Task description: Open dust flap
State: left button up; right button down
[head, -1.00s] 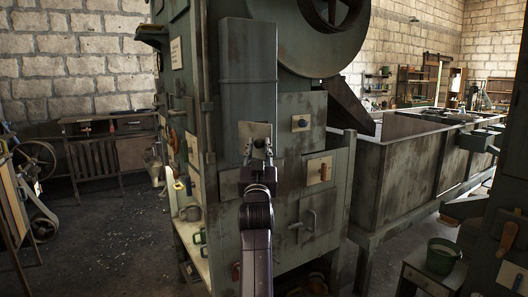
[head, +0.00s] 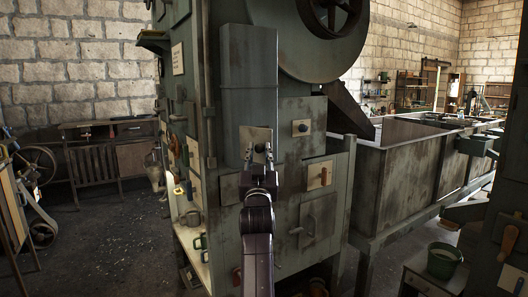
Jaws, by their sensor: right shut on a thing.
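The plate looks like the dust flap, though no label shows this. It appears upright, close to the machine's face, and I cannot see a clear gap around it. My left gripper is not in view.
A long bin (head: 405,180) runs off right. Open floor (head: 110,240) lies left.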

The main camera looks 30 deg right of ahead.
jog(key=shift+w+a+r, duration=0.2)
jog(key=shift+a+r, duration=0.2)
jog(key=shift+a, duration=0.3)
jog(key=c, duration=1.9)
grip_release()
jog(key=shift+w, duration=0.1)
jog(key=shift+o, duration=0.9)
jog(key=shift+w+a+f+t+y, duration=0.1)
jog(key=shift+w+a+t+y, duration=0.2)
jog(key=shift+a, duration=0.1)
jog(key=shift+s+d, duration=0.1)
jog(key=shift+d, duration=0.05)
jog(key=shift+f, duration=0.1)
